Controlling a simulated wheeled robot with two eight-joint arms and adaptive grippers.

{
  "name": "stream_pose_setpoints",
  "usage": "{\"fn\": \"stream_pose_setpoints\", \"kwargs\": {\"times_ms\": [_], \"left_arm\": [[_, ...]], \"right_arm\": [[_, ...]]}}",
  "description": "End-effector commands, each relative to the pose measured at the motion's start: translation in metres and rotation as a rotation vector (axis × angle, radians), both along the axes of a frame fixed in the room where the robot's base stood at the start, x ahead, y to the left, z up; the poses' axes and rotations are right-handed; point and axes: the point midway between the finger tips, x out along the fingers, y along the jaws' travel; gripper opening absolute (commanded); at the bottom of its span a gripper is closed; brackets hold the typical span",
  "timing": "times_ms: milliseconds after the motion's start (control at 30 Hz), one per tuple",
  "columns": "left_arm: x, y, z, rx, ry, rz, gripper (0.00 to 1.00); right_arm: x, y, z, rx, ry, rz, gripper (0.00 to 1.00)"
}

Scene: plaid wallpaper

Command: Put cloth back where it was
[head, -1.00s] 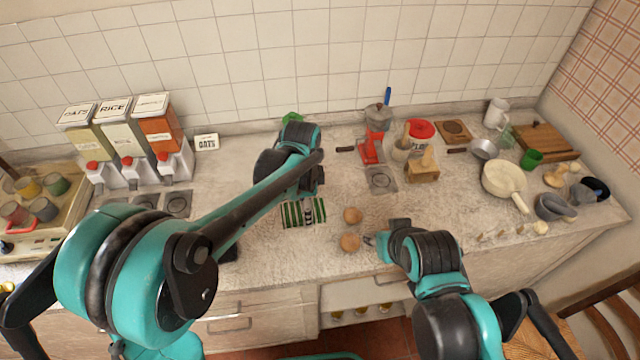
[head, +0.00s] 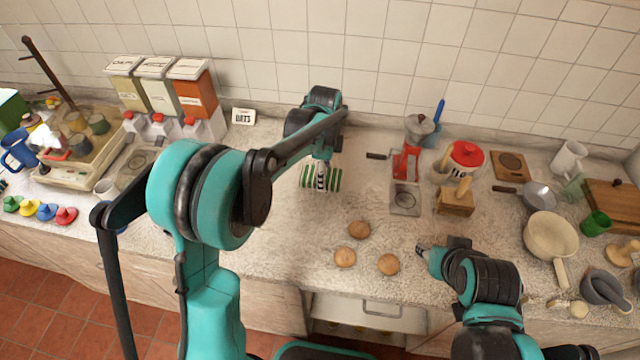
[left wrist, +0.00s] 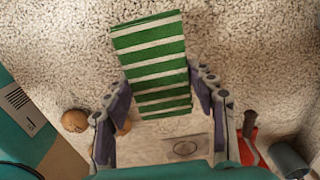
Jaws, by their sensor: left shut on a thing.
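The green-and-white striped cloth (head: 334,178) is at the back middle of the counter. My left gripper (head: 321,178) is shut on it from above, covering its middle. In the left wrist view the cloth (left wrist: 150,55) sticks out beyond the two fingers of my left gripper (left wrist: 163,105), its near end between them. Whether it touches the counter I cannot tell. My right gripper (head: 424,251) is low over the front of the counter, right of the round brown buns (head: 388,264); its fingers are too small to read.
A red device (head: 407,162) on a grey plate stands right of the cloth, with a wooden block (head: 456,199) and a pan (head: 550,236) farther right. The counter around the buns is fairly clear.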

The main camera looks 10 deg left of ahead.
Motion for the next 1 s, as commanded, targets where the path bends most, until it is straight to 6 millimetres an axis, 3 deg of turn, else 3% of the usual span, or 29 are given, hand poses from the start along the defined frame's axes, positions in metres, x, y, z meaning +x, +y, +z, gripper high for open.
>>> {"fn": "stream_pose_setpoints", "kwargs": {"times_ms": [267, 533, 900, 933, 1000], "left_arm": [[0.016, 0.016, -0.017, 0.0, 0.0, 0.0, 0.29], [0.016, 0.016, -0.053, 0.0, 0.0, 0.0, 0.29], [0.016, 0.015, -0.057, 0.0, 0.0, 0.0, 0.29], [0.016, 0.015, -0.057, 0.0, 0.0, 0.0, 0.58], [0.016, 0.015, -0.056, 0.0, 0.0, 0.0, 0.77]], "right_arm": [[0.0, 0.0, -0.007, 0.0, 0.0, 0.0, 0.4], [0.0, 0.0, -0.021, 0.0, 0.0, 0.0, 0.4], [0.0, 0.0, -0.023, 0.0, 0.0, 0.0, 0.4], [0.0, 0.0, -0.023, 0.0, 0.0, 0.0, 0.4], [0.0, 0.0, -0.022, 0.0, 0.0, 0.0, 0.4]]}}
